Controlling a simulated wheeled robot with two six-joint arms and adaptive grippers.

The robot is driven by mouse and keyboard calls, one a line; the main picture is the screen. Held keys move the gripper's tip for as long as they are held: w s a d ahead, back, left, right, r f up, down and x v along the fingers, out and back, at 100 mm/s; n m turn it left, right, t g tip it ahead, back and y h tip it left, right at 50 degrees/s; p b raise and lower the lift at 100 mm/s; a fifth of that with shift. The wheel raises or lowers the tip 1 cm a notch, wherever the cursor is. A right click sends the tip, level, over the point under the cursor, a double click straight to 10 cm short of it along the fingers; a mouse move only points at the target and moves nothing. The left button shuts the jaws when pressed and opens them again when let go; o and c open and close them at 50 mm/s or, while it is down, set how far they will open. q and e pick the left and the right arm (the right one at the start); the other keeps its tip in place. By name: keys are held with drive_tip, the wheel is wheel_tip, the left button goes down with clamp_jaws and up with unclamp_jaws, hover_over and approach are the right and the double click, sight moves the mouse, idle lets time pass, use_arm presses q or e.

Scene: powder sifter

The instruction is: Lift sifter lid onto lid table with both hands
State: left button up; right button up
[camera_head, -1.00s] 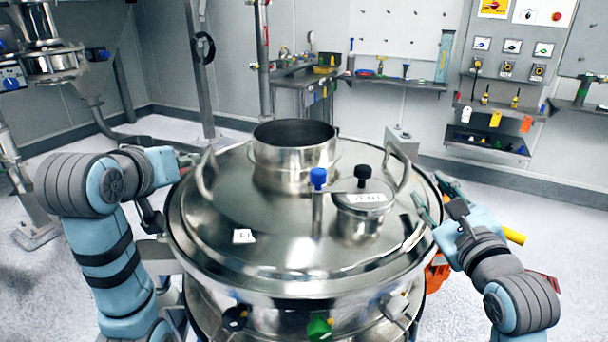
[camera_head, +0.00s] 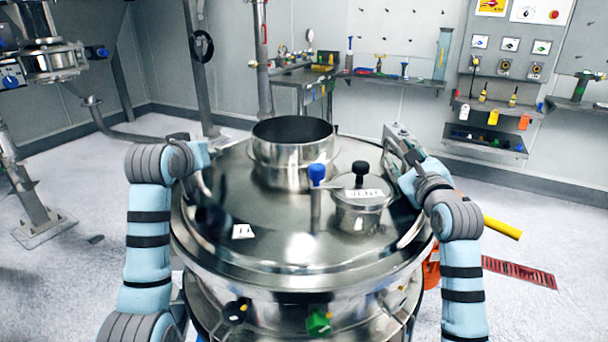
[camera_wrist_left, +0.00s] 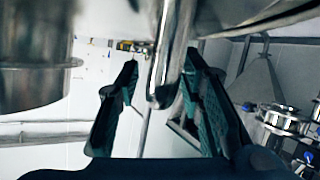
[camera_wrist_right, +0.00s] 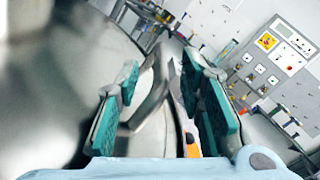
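The round steel sifter lid (camera_head: 275,215) sits level on the sifter body (camera_head: 275,308). It carries an open collar, a blue-knobbed post and a small labelled vent pot. My left gripper is at the lid's left side, its fingertips partly hidden in the head view. In the left wrist view my left gripper (camera_wrist_left: 160,72) is open, with the left handle bar (camera_wrist_left: 163,55) between its fingers. My right gripper (camera_wrist_right: 160,70) is open around the right handle (camera_wrist_right: 152,95), with a gap on both sides. I cannot make out which surface is the lid table.
A workbench (camera_head: 305,75) stands against the back wall. A tool shelf (camera_head: 395,80) and control panel (camera_head: 508,62) hang to its right. Another steel machine (camera_head: 50,62) stands at the left. A yellow bar (camera_head: 503,228) juts out right of the sifter. Open floor lies on both sides.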

use_arm(q)
drive_tip(key=shift+w+f, duration=0.15)
drive_tip(key=shift+w, duration=0.15)
use_arm(e)
drive_tip(key=shift+w, duration=0.3)
use_arm(q)
drive_tip(key=shift+s, duration=0.15)
use_arm(e)
drive_tip(key=shift+s+r, duration=0.1)
drive_tip(key=shift+s, duration=0.05)
use_arm(q)
drive_tip(key=shift+c, duration=1)
use_arm(e)
drive_tip(key=shift+c, duration=1)
use_arm(q)
clamp_jaws()
use_arm(e)
drive_tip(key=shift+a, duration=0.1)
clamp_jaws()
use_arm(q)
drive_tip(key=shift+a, duration=0.1)
